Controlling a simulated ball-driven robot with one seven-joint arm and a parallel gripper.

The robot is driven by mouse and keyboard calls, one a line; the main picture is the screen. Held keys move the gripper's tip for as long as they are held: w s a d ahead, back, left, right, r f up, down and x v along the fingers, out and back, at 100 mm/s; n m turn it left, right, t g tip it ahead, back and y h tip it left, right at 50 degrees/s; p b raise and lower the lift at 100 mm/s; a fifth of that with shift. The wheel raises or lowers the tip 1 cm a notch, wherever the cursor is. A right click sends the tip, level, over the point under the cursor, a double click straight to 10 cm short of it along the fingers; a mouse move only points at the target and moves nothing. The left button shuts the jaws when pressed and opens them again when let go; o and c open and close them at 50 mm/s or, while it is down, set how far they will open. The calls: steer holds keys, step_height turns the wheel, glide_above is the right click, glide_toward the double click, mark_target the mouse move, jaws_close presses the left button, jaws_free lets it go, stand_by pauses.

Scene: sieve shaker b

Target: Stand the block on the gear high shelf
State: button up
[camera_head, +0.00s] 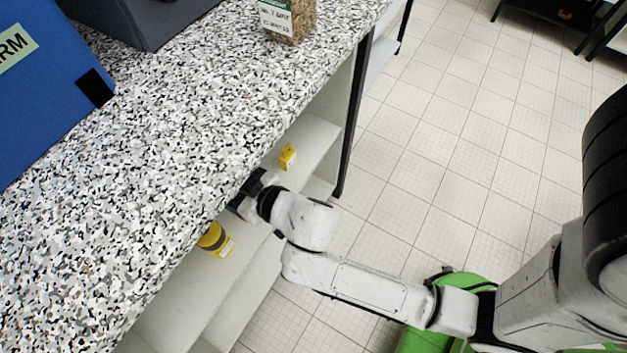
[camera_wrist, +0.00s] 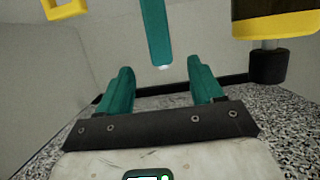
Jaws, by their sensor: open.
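A teal bar (camera_wrist: 157,35), the likeliest block, shows in the wrist view, which looks upside down. It appears upright, its white-tipped end towards the picture's middle and its other end cut off by the frame. My gripper (camera_wrist: 161,88) is open, its two teal fingers spread on either side of the bar's line, with a gap between them. The bar appears just beyond the fingertips, not touching them. In the head view my wrist reaches under the speckled counter, which hides the fingers and the bar. The white shelf (camera_head: 312,140) under the counter is partly visible.
A yellow-and-black canister (camera_head: 213,238) stands on the shelf left of my wrist; it also shows in the wrist view (camera_wrist: 272,25). A small yellow item (camera_head: 288,157) sits right of my wrist. The counter (camera_head: 150,180) overhangs closely. A dark leg (camera_head: 352,120) borders the shelf.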

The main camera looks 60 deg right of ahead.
steer(key=s+d+f+g, duration=0.2)
steer(key=s+d+f+m+g+h, duration=0.1)
steer(key=s+d+f+g, duration=0.1)
steer(key=s+d, duration=0.1)
steer(key=s+d+f+g+h, duration=0.1)
steer(key=s+d+g, duration=0.1)
steer(key=shift+s+d+f+m, duration=0.25)
steer(key=shift+s+f+m, duration=0.05)
steer(key=shift+s+f, duration=0.1)
steer(key=s+f+n+g+y, duration=0.1)
steer(key=s+g, duration=0.6)
steer(key=s, duration=0.8)
steer(key=shift+d+f+g+y, duration=0.3)
steer(key=shift+f+y, duration=0.1)
steer(key=shift+f, duration=0.25)
steer(key=shift+w, duration=0.1)
step_height(320, 180, up, 16)
steer(key=p, duration=1.6)
